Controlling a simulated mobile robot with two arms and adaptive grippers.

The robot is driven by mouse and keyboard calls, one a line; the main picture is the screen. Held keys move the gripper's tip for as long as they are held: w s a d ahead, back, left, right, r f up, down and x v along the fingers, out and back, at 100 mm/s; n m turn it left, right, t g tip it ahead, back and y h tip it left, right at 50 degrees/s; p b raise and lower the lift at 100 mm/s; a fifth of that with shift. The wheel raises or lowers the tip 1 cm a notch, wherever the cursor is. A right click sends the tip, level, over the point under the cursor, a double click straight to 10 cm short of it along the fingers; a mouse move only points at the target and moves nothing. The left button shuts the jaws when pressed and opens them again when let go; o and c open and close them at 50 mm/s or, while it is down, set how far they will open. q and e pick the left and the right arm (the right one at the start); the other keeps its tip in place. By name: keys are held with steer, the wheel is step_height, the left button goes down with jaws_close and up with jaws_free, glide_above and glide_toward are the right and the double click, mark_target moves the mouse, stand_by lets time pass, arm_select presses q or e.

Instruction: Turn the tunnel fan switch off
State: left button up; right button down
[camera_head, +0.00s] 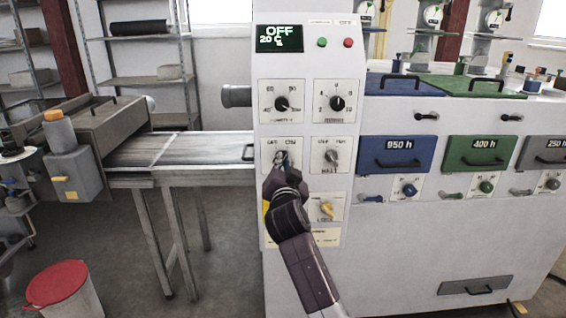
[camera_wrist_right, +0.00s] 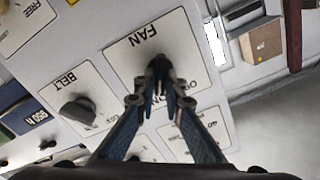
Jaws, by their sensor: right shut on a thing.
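The tunnel fan switch is a dark knob (camera_wrist_right: 158,66) on a white plate marked FAN (camera_wrist_right: 147,41), which appears upside down in the right wrist view. In the head view its plate (camera_head: 270,146) is on the white control panel, under the left dial, and my gripper covers most of it. My right gripper (camera_head: 283,164) is at this switch, its fingers closed around the knob; it also shows in the right wrist view (camera_wrist_right: 160,88). The knob's exact pointing is hard to tell behind the fingers. My left gripper is not in view.
The belt switch (camera_head: 331,156) is just right of the fan switch, with a yellow knob (camera_head: 326,209) below it. The display (camera_head: 279,38) reads OFF and 20 C. Blue (camera_head: 397,155) and green (camera_head: 480,154) drawers lie right; a conveyor (camera_head: 170,150) lies left.

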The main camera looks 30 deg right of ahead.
steer(key=n+p, duration=0.1)
steer(key=n, duration=0.3)
steer(key=n+p, duration=0.2)
steer(key=n, duration=0.2)
steer(key=n+p, duration=0.2)
steer(key=n, duration=0.1)
steer(key=shift+w+a+n, duration=0.15)
steer(key=shift+a+n, duration=0.1)
steer(key=shift+n, duration=0.15)
steer(key=shift+p, duration=0.3)
steer(key=c, duration=2)
jaws_free()
